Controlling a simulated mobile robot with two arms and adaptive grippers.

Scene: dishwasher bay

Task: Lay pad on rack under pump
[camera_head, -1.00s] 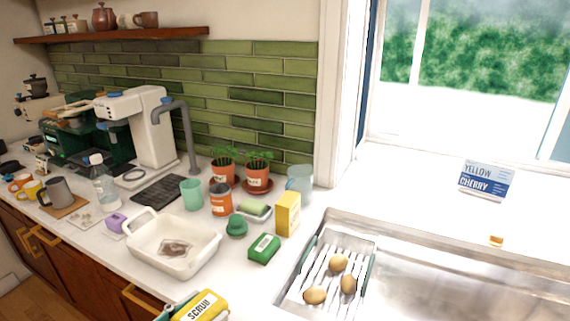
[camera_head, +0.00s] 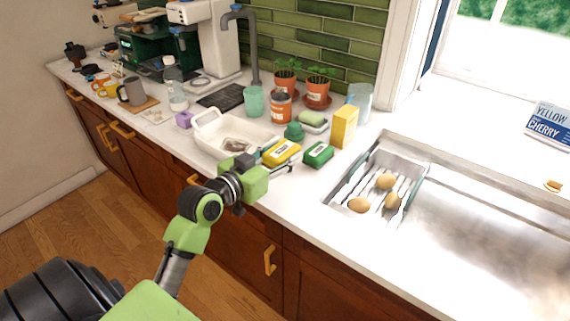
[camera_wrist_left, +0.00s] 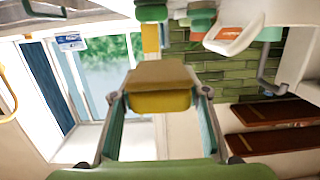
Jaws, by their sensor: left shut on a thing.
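My left gripper (camera_head: 277,161) is shut on a yellow pad (camera_head: 281,152) with dark lettering. In the head view it shows over the counter's front part, between the white tub and a green box. The left wrist view shows the pad (camera_wrist_left: 160,101) between both fingers, with a tan layer and a yellow layer. A dark slatted rack (camera_head: 222,96) lies bare on the counter farther back. The grey curved spout, apparently the pump (camera_head: 253,45), rises beside it, in front of the tiles. My right gripper is in neither view.
A white tub (camera_head: 210,138) stands between the pad and the dark rack. A green cup (camera_head: 254,100), an orange jar (camera_head: 281,107), a green box (camera_head: 319,154) and a yellow box (camera_head: 344,126) crowd nearby. The sink (camera_head: 470,225) holds a tray with potatoes.

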